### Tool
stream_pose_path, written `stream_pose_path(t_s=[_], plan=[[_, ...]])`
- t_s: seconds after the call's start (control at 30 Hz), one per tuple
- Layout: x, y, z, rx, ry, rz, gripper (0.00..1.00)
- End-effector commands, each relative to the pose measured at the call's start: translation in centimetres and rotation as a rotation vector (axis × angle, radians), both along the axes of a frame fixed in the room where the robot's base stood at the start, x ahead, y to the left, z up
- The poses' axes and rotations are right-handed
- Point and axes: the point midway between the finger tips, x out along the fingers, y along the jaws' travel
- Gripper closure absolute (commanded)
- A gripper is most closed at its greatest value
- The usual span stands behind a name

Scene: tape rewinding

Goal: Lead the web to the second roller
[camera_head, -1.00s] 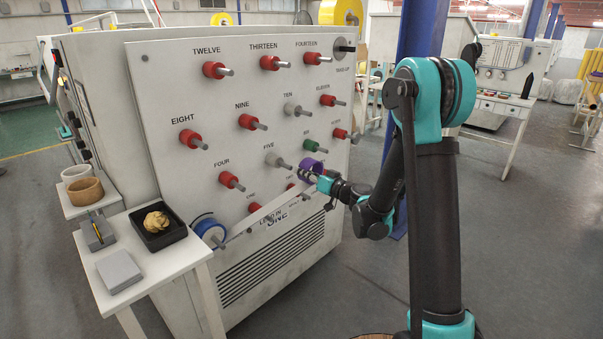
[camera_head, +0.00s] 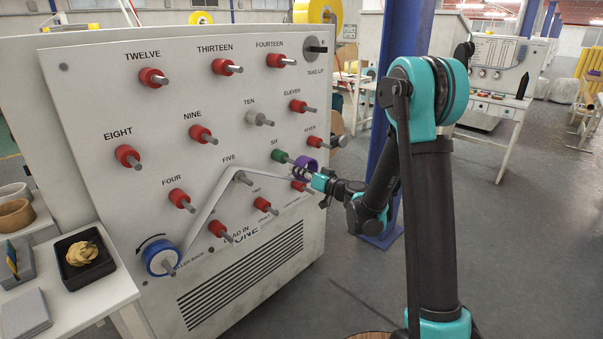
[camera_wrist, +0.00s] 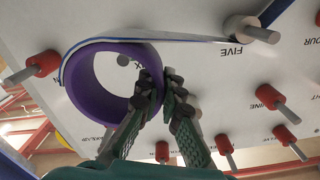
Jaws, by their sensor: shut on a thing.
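The pale web runs from the blue roll (camera_head: 162,257) at the panel's lower left up to the grey roller FIVE (camera_head: 240,177), bends over it, and continues right to a purple ring (camera_head: 308,164). In the wrist view the web (camera_wrist: 185,39) has a blue edge, touches roller FIVE (camera_wrist: 250,28) and wraps the outside of the purple ring (camera_wrist: 85,88). My gripper (camera_wrist: 150,92) is shut on the ring's wall. In the head view my gripper (camera_head: 308,174) is beside the green roller SIX (camera_head: 282,156), to its lower right. Contact with roller SIX cannot be told.
Several red rollers, such as FOUR (camera_head: 180,198) and NINE (camera_head: 201,133), stick out of the white panel around the web. A grey roller TEN (camera_head: 257,118) is above. A side table with a black tray (camera_head: 106,254) stands at left.

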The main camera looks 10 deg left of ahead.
Motion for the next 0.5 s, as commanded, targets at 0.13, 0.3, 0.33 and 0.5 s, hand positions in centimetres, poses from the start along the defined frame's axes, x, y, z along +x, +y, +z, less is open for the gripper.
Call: stream_pose_path(t_s=[0.13,0.3,0.33,0.5], plan=[[1.1,1.4,0.0,0.0,0.0,0.0,1.0],[2.2,2.8,0.0,0.0,0.0,0.001,1.0],[2.4,3.1,0.0,0.0,0.0,0.0,1.0],[3.4,4.4,0.0,0.0,0.0,0.001,1.0]])
